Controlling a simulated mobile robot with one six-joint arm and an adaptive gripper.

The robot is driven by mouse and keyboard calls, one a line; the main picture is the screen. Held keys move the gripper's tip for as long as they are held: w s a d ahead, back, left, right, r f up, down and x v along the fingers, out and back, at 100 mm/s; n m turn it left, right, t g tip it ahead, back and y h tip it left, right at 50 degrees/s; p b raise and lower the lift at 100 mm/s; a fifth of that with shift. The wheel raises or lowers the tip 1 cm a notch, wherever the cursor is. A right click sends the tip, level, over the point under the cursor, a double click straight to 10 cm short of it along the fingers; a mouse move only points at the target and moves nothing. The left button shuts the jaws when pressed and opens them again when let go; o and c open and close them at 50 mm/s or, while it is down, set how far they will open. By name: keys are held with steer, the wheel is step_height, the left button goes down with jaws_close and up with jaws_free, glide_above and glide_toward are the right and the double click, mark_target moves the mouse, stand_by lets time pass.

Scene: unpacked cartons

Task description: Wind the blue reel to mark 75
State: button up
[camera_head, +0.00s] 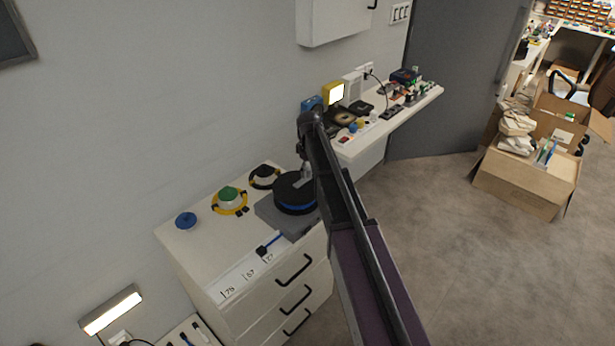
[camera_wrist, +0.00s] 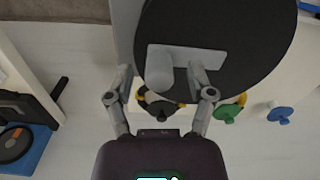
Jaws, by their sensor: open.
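The reel (camera_head: 292,194), a black disc with a blue band, sits on a grey base (camera_head: 268,212) on the white drawer cabinet. In the wrist view the disc (camera_wrist: 225,25) fills the top, carrying a grey crank bar (camera_wrist: 205,55) with a round knob (camera_wrist: 159,78). My gripper (camera_wrist: 162,82) is open, its two fingers on either side of the knob; contact cannot be told. In the head view my arm hides the reel's right side. A blue cable with a black end (camera_head: 262,250) leaves the base towards the marks (camera_head: 248,275) on the cabinet's front edge. Their small numbers are hard to read.
On the cabinet top stand a blue knob (camera_head: 186,220), a green knob with a yellow ring (camera_head: 229,196) and a black one with a yellow-black ring (camera_head: 264,176). A cluttered shelf (camera_head: 375,138) is beyond. Cartons (camera_head: 530,175) stand on the floor at right.

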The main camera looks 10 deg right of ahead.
steer(key=shift+f+b, duration=0.3)
steer(key=shift+f, duration=0.2)
jaws_close()
steer(key=shift+a, duration=0.2)
